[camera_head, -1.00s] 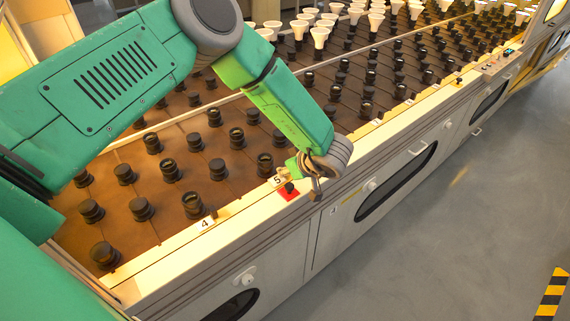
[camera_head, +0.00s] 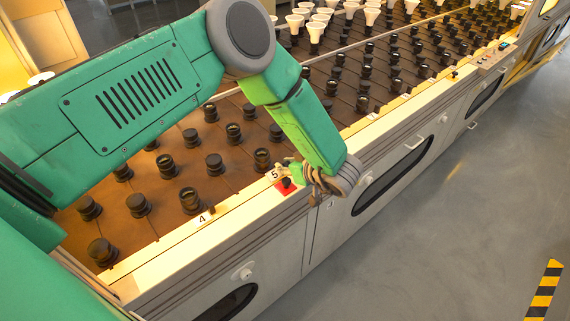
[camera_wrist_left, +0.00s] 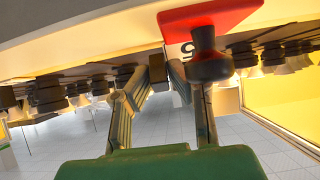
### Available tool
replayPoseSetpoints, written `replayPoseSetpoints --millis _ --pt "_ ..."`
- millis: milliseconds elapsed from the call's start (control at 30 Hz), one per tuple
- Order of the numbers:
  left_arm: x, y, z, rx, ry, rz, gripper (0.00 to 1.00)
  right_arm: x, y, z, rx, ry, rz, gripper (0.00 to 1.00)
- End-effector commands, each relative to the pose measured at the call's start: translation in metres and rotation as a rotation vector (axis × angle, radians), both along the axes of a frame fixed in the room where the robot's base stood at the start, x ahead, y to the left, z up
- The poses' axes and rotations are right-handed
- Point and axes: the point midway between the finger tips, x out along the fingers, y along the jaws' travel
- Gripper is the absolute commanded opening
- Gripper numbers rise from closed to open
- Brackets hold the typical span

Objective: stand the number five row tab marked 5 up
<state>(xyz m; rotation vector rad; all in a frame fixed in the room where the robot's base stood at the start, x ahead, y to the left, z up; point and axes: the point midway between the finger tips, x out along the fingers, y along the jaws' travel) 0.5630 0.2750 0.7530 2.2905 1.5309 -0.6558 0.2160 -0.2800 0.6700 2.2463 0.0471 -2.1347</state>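The label marked 5 (camera_head: 274,175) is on the cabinet's front ledge, beside a red plate (camera_head: 281,190) with a black knob (camera_head: 287,182). In the left wrist view the 5 (camera_wrist_left: 186,50) appears upside down, next to the red plate (camera_wrist_left: 222,17) and black knob (camera_wrist_left: 208,62). My left gripper (camera_head: 298,176) is at the ledge, just right of the red plate. In the wrist view its ribbed fingers (camera_wrist_left: 158,82) are apart, with a small dark block (camera_wrist_left: 158,76) between or just beyond their tips. I cannot tell whether they touch it. The row 5 tab is not clearly visible in the head view. My right gripper is not in view.
Label 4 (camera_head: 202,219) has a small tab (camera_head: 212,209) beside it on the same ledge. Black sockets (camera_head: 190,200) fill the brown deck behind, with white bulbs (camera_head: 316,30) farther back.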

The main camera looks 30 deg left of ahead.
Motion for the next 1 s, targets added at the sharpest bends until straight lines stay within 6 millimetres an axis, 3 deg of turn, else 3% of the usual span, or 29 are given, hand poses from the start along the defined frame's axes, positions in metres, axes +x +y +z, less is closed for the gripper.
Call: replayPoseSetpoints --millis 467,1000 --pt "-0.004 -0.007 0.003 -0.003 0.002 -0.003 0.34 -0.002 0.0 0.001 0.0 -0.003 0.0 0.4" --pt "-0.035 -0.087 0.053 -0.003 0.005 -0.006 0.34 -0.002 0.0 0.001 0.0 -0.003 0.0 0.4"
